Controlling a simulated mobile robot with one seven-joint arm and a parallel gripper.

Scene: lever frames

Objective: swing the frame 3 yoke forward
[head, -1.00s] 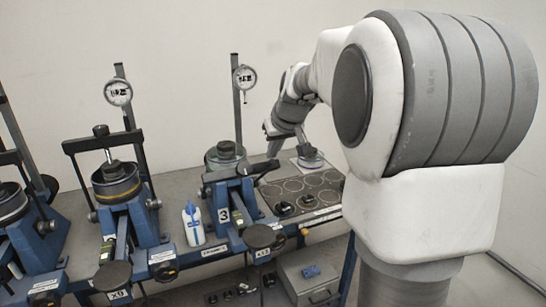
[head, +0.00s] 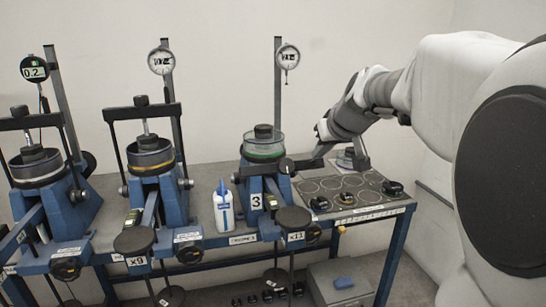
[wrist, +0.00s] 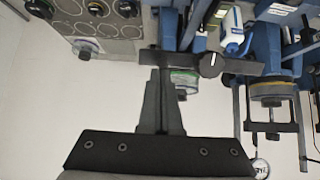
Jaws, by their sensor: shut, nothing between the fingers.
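Frame 3 (head: 258,218), the blue stand marked "3", is the rightmost one. Its yoke (head: 270,167) shows as a dark crossbar low in front of the green-banded cell (head: 264,150), unlike the raised yokes to the left. The wrist view shows this yoke (wrist: 230,65) with a round knob on it, partly covering the cell (wrist: 185,80). My gripper (wrist: 160,74) is shut and empty, its fingertips close to the bar's left end in that view. In the head view my gripper (head: 324,148) is by the yoke's right end. I cannot tell whether they touch.
Two blue frames with upright yokes (head: 140,108) stand left. A white bottle (head: 223,207) stands beside frame 3. A dial gauge (head: 288,56) rises on a post behind it. A dark plate (head: 330,184) with circles and several black knobs lies right. A grey box (head: 340,288) sits below.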

